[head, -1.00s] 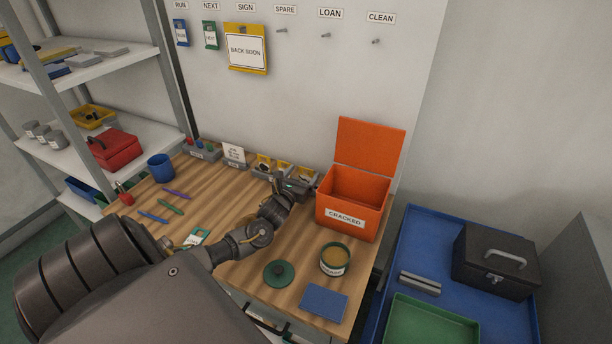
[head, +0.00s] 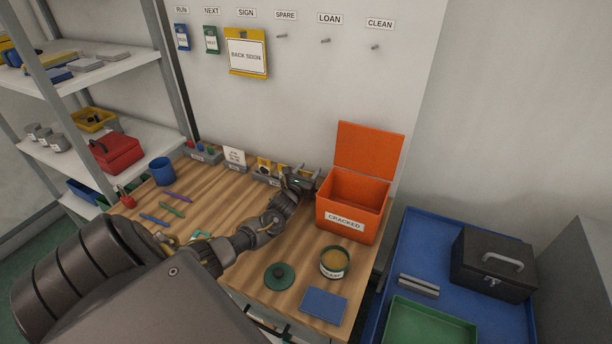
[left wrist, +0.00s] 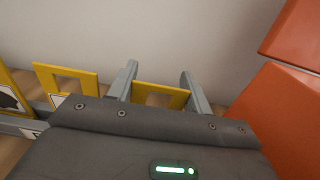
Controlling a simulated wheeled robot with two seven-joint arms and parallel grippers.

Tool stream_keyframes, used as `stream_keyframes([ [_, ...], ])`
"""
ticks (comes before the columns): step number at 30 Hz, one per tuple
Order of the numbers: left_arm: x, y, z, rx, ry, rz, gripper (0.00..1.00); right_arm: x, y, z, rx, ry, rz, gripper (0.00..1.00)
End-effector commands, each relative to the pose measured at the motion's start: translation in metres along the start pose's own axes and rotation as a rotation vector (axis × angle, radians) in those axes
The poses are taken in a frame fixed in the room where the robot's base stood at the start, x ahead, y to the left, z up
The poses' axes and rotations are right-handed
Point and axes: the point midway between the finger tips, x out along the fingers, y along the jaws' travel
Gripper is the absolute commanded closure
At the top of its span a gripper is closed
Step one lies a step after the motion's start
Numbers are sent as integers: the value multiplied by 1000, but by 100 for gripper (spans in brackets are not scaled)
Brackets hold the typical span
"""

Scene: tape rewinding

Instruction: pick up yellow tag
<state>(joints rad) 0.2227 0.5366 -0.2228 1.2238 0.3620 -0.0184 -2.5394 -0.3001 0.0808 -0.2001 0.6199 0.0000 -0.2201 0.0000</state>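Yellow tags with square openings stand in a row of small grey holders at the back of the bench. One yellow tag (left wrist: 160,88) is between the two fingers of my left gripper (left wrist: 160,85) in the left wrist view, with its lower part hidden by the gripper body. The fingers are open, with a gap on either side of the tag. Another yellow tag (left wrist: 66,72) stands to the left; it also shows in the head view (head: 264,164). In the head view my left gripper (head: 305,178) is over the right end of the row. My right gripper is not in view.
An orange box (head: 350,205) marked CRACKED, lid open, stands just right of my left gripper. A yellow BACK SOON sign (head: 247,53) hangs on the wall; hooks under SPARE, LOAN and CLEAN are empty. An open tin (head: 335,262) and green lid (head: 279,277) are in front.

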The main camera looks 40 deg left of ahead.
Motion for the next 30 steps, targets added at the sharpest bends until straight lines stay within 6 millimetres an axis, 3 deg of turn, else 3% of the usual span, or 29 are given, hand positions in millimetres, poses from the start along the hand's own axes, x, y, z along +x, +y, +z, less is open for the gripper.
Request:
stream_keyframes([
  [3,0,0,0,0,0,0,72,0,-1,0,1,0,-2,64],
  [14,0,0,6,1,-1,0,72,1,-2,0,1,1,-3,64],
  [30,0,0,82,1,-2,-2,72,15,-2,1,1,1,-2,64],
])
